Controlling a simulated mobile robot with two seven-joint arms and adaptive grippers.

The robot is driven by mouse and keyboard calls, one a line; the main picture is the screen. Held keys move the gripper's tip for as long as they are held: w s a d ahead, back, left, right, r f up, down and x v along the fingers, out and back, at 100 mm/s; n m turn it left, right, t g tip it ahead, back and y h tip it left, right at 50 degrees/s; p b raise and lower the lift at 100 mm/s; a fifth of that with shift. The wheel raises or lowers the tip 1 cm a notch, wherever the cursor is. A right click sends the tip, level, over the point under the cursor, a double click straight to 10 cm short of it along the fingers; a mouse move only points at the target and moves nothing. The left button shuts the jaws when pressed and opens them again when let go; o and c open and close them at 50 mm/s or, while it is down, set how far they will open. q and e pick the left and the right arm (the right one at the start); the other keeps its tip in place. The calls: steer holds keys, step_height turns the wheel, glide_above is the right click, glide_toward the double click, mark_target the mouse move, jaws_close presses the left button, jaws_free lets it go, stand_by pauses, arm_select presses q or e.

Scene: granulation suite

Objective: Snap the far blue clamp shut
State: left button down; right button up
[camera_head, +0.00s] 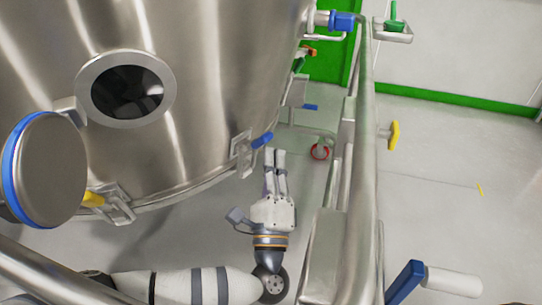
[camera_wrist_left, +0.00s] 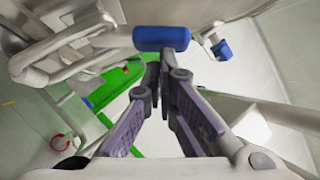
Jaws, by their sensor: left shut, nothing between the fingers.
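The far blue clamp (camera_head: 242,153) sits on the lower rim of the steel vessel, with its blue handle (camera_head: 262,140) jutting out to the right and slightly up. My left gripper (camera_head: 275,152) is shut and empty, with its fingertips just below and right of that handle. In the left wrist view the blue handle (camera_wrist_left: 162,38) lies just beyond the closed fingertips (camera_wrist_left: 158,68). I cannot tell whether they touch it. My right gripper is not in view.
The steel vessel (camera_head: 200,90) fills the left, with a round port, a blue-edged disc (camera_head: 45,170) and a yellow-handled clamp (camera_head: 100,200). A steel post (camera_head: 355,180) stands close right of my gripper. Open floor lies beyond the post.

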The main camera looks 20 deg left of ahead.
arm_select(q)
steer(key=shift+w+a+r+n+g+y+p, duration=0.1)
steer(key=shift+r+n+g+y+p, duration=0.3)
steer(key=shift+n+p, duration=0.3)
steer(key=shift+a+r+n+g+y+p, duration=0.1)
steer(key=shift+r+n+g+y+p, duration=0.1)
steer(key=shift+r+n+g+p, duration=0.35)
steer(key=shift+f, duration=0.15)
steer(key=shift+f, duration=0.15)
